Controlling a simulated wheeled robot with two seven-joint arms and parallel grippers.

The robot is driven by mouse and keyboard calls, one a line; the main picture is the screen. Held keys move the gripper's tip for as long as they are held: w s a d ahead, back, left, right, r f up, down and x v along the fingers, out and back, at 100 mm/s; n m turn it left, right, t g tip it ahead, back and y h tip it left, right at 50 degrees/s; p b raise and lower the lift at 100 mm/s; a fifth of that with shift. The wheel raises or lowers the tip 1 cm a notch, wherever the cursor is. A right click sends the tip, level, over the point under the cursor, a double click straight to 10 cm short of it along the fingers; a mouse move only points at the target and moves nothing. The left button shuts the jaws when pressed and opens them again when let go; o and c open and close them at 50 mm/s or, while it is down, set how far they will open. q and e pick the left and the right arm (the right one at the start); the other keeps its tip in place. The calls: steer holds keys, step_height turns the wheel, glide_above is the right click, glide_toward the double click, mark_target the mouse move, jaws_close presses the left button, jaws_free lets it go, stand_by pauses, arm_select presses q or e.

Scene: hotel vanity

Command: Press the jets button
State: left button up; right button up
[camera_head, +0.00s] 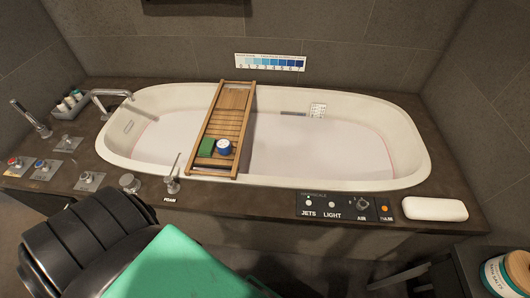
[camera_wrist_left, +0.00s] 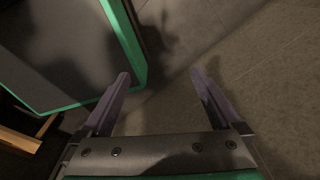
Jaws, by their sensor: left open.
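The jets button (camera_head: 309,203) is a small pale round button above the word JETS, at the left end of a black control panel (camera_head: 347,207) on the tub's front ledge. The panel also carries a light button (camera_head: 332,204), an air knob (camera_head: 362,204) and an orange button (camera_head: 384,208). My left gripper (camera_wrist_left: 160,85) is open and empty in the left wrist view, over a dark floor, with nothing between its fingers. Neither gripper's fingers show in the head view, so their distance from the jets button cannot be told there.
A white bathtub (camera_head: 410,165) holds pale water, with a wooden tray (camera_head: 232,100) across it carrying a green block (camera_head: 207,147) and a blue-and-white jar (camera_head: 224,146). A white pillow (camera_head: 434,209) lies right of the panel. Taps (camera_head: 45,169) stand left. A labelled jar (camera_head: 497,275) is front right.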

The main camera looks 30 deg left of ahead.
arm_select(q)
jaws_close()
stand_by(1.7)
